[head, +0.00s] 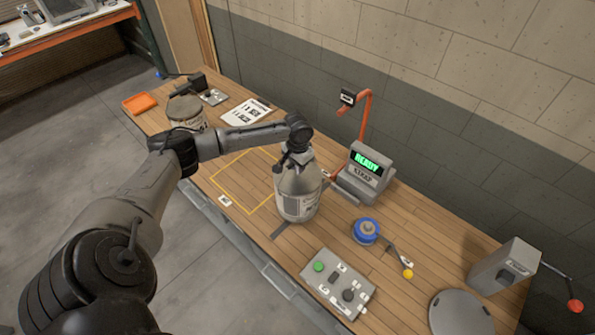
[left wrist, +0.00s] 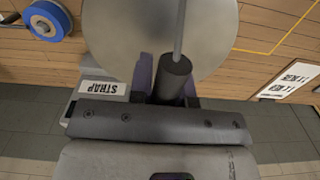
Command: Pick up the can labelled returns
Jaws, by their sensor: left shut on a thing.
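A grey metal can (head: 298,198) with a pale label stands on the wooden bench near the middle of the head view. The label's wording is too small to read. My left gripper (head: 295,160) is at the top of this can, shut on its upper part. In the left wrist view the can's round grey body (left wrist: 115,40) lies beyond the gripper (left wrist: 170,82), and a dark cylindrical piece sits between the fingers. A second labelled can (head: 186,112) stands at the back left, partly behind my arm. My right gripper is not in view.
A strap machine (head: 366,172) reading READY stands right of the can. A blue reel (head: 366,232), a button box (head: 338,284), a grey round plate (head: 460,314) and a grey box (head: 504,274) are nearer. A yellow outlined square (head: 236,207) lies left, empty where visible.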

